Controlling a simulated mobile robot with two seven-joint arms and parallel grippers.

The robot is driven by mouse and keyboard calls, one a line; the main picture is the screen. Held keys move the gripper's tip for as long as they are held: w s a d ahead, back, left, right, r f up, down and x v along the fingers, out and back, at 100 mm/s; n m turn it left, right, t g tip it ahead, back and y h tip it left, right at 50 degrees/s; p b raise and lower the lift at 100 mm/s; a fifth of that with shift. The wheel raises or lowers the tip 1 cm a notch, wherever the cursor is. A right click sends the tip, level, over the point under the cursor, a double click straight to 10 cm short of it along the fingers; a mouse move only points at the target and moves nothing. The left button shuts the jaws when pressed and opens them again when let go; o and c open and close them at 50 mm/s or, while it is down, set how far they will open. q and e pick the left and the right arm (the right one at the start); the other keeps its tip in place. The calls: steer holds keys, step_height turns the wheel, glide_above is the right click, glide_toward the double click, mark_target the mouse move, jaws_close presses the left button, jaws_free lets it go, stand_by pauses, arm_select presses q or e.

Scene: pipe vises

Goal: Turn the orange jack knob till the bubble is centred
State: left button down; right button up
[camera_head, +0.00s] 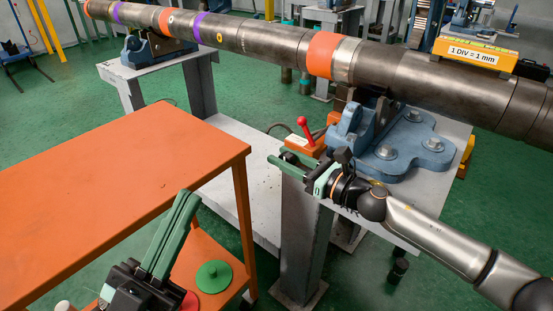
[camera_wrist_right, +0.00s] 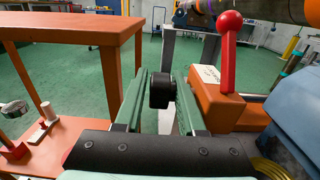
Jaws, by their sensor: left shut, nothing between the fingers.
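A small orange jack unit (camera_head: 306,143) with a red-ball lever stands beside the blue pipe vise (camera_head: 385,150). The orange body also shows in the right wrist view (camera_wrist_right: 222,103). Its black knob (camera_wrist_right: 160,90) lies between the green fingers of my right gripper (camera_wrist_right: 158,86); I cannot tell whether they press on it. In the head view my right gripper (camera_head: 288,164) reaches in from the right. A yellow level (camera_head: 477,50) labelled "1 DIV = 1 mm" sits on the pipe; its bubble is too small to read. My left gripper (camera_head: 184,213) is shut and empty, by the orange table.
The long steel pipe (camera_head: 260,38) crosses the back, over a grey stand (camera_head: 303,235). The orange table (camera_head: 110,200) fills the left. A green disc (camera_head: 213,276) lies on its lower shelf. Green floor shows around them.

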steer(key=shift+x, duration=1.25)
steer(key=shift+c, duration=0.4)
jaws_close()
